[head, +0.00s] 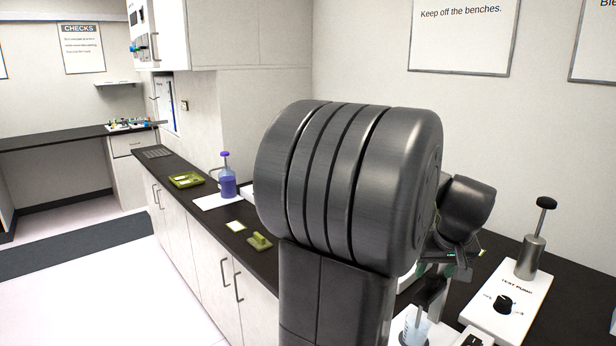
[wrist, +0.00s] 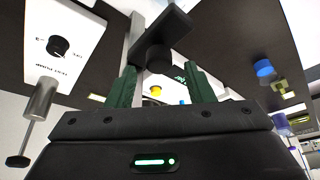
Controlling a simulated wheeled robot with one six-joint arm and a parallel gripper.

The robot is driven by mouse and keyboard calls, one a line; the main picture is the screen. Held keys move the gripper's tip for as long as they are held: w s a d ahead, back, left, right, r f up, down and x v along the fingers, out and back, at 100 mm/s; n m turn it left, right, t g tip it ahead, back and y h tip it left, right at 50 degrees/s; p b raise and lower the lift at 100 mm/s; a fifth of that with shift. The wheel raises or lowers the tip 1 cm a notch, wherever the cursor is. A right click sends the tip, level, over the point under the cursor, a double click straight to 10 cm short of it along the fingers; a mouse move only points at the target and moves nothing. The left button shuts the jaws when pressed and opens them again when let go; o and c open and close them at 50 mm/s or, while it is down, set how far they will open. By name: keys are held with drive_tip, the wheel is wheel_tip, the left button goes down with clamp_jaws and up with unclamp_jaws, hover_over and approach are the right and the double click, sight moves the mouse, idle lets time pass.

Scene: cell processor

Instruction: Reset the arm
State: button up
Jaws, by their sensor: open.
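My gripper (wrist: 161,78) shows in the wrist view with its two green fingers spread apart. Nothing is held between them. In the head view my gripper (head: 440,268) is small and partly hidden behind my large dark arm joint. It hangs over the bench near the test pump panel. My arm is bent and covers the middle of the head view.
A clear cup (head: 414,328) sits below my gripper. A purple bottle (head: 228,186) and green tray (head: 186,180) stand on the left bench. The floor at left is clear.

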drive_tip(key=shift+r, duration=0.25)
drive_tip(key=shift+f, duration=0.1)
